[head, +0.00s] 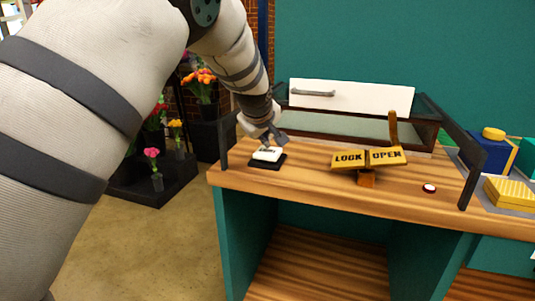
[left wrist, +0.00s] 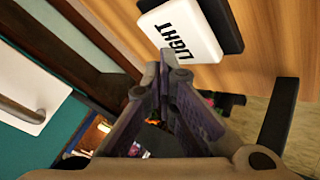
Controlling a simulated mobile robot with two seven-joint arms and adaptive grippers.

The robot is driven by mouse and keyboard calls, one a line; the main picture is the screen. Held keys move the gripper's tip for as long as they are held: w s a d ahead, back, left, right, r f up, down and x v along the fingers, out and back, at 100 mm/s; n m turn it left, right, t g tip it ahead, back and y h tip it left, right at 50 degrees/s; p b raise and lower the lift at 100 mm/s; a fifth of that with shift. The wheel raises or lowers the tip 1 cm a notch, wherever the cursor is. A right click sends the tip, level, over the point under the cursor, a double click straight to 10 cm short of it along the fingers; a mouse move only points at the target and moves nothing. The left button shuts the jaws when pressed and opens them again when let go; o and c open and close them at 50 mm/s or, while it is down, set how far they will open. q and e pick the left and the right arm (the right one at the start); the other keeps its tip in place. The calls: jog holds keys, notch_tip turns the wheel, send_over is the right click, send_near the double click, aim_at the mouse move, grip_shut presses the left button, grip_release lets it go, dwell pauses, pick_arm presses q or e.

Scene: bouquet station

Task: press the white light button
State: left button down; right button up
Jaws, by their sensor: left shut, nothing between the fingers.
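The white light button (head: 268,154) sits on a black base (head: 266,163) near the left front of the wooden counter. In the left wrist view the button (left wrist: 184,32) shows the word LIGHT, on its black base (left wrist: 218,18). My left gripper (head: 277,139) is shut and empty, close behind and above the button in the head view. In the left wrist view its fingertips (left wrist: 165,72) are beside the lower edge of the button. I cannot tell whether they touch it. My right gripper is not in view.
A yellow LOCK/OPEN sign (head: 368,158) stands on the wooden counter (head: 310,180). A small red and white button (head: 429,188) is to its right. Behind is a case with a white drawer-like front (head: 345,97). Dark posts (head: 223,140) edge the counter. Flowers (head: 203,78) stand at left.

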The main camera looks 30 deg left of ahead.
aim_at(265, 151)
pick_arm(q)
jog(key=shift+f, duration=0.6)
dwell(0.3)
jog(key=shift+r, duration=0.65)
notch_tip(265, 151, up, 6)
jog(key=shift+f, duration=0.1)
dwell(0.5)
